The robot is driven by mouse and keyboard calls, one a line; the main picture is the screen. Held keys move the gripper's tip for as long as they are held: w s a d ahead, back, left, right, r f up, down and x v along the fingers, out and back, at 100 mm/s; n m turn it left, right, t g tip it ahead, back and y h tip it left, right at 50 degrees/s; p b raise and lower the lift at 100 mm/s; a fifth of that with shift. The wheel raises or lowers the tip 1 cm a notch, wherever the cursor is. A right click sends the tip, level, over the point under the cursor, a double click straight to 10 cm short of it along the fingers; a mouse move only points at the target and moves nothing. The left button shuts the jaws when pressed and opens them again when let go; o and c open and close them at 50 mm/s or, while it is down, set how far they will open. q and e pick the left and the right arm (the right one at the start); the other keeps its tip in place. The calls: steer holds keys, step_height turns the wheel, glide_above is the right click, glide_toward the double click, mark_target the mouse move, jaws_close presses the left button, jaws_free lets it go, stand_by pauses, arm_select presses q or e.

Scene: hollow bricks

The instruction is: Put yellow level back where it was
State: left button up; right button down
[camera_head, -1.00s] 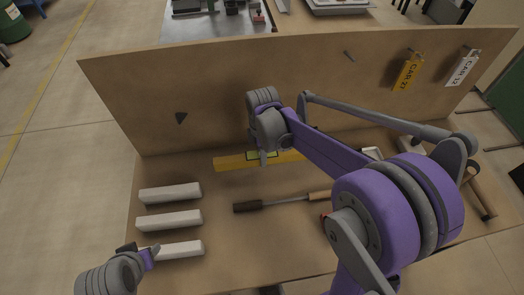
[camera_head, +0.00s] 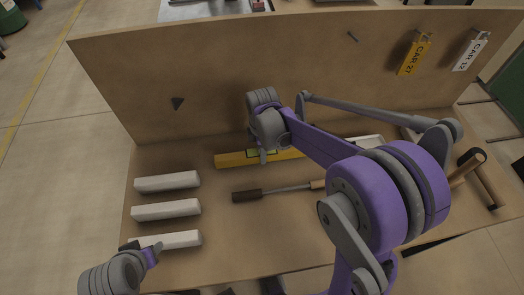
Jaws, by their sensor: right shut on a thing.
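The yellow level (camera_head: 232,160) lies lengthwise on the wooden bench near the foot of the upright back board. My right gripper (camera_head: 262,158) reaches down over it and is shut on it; the arm hides part of the level's right side. My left gripper (camera_head: 148,250) is at the lower left beside the nearest white bar, with its fingers small and partly turned away. I cannot tell whether it is open or shut.
Several white bars (camera_head: 167,181) lie on the left of the bench. A screwdriver-like tool (camera_head: 247,195) lies in front of the level, and a hammer (camera_head: 470,165) at the right.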

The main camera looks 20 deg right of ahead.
arm_select(q)
steer(key=shift+s+f, duration=0.1)
steer(key=shift+f, duration=0.15)
arm_select(e)
steer(key=shift+f, duration=0.25)
steer(key=shift+c, duration=1.8)
jaws_free()
arm_select(q)
steer(key=shift+r, duration=0.55)
arm_select(e)
step_height(320, 180, up, 11)
steer(key=shift+f, duration=0.1)
arm_select(q)
steer(key=shift+w+r+p, duration=0.2)
steer(key=shift+r+p, duration=0.35)
steer(key=shift+w+r+p, duration=0.2)
steer(key=shift+r+p, duration=0.3)
arm_select(e)
steer(key=s+a+f+m+t, duration=0.1)
steer(key=s+m+t, duration=0.1)
steer(key=s+m, duration=0.5)
steer(key=s+a+f+m+t, duration=0.1)
steer(key=s+m+t, duration=0.2)
steer(key=s+m, duration=0.5)
steer(key=shift+s+a+f, duration=0.15)
steer(key=shift+s+f, duration=0.1)
steer(key=shift+s, duration=0.8)
